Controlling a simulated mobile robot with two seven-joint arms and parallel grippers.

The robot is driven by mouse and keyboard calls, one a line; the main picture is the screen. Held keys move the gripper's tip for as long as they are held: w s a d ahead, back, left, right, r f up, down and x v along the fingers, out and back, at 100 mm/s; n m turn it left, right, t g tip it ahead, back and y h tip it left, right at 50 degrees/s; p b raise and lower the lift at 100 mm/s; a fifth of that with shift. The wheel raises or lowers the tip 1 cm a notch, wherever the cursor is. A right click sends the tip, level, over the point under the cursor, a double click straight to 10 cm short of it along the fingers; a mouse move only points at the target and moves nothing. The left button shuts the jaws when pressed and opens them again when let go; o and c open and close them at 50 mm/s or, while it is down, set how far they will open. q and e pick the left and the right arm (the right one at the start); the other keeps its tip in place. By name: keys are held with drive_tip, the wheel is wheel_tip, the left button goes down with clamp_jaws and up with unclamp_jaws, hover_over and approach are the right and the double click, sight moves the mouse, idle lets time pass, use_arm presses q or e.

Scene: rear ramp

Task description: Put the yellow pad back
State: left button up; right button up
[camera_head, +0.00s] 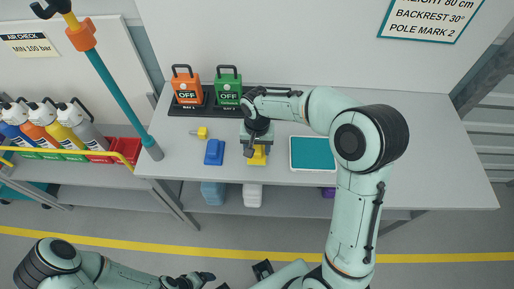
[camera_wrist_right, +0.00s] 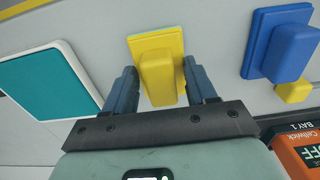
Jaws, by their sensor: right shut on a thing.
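The yellow pad (camera_head: 257,158) is a flat plate with a block-shaped grip, near the front edge of the grey table. It also shows in the right wrist view (camera_wrist_right: 154,45). My right gripper (camera_head: 257,147) is above it, and its two dark fingers (camera_wrist_right: 160,88) are shut on the pad's raised grip. I cannot tell whether the pad touches the table. My left gripper (camera_head: 204,277) is low at the bottom of the head view, away from the table; its jaws are unclear.
A blue pad (camera_head: 214,152) and a small yellow block (camera_head: 199,133) lie left of the yellow pad. A teal panel with a white border (camera_head: 312,153) lies to its right. Orange (camera_head: 186,88) and green (camera_head: 228,88) lockout units stand behind. The table's right side (camera_head: 440,165) is clear.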

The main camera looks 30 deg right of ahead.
sight(257, 147)
drive_tip(key=shift+f, duration=0.25)
drive_tip(key=shift+f, duration=0.2)
drive_tip(key=o, duration=1.2)
use_arm(q)
drive_tip(key=shift+s+f, duration=0.1)
drive_tip(key=shift+f, duration=0.05)
use_arm(e)
drive_tip(key=shift+r, duration=0.1)
drive_tip(key=shift+r, duration=0.25)
use_arm(q)
drive_tip(key=shift+w+r+p, duration=0.65)
drive_tip(key=shift+r, duration=0.3)
use_arm(e)
wheel_tip(257, 147, up, 12)
drive_tip(key=shift+f, duration=0.1)
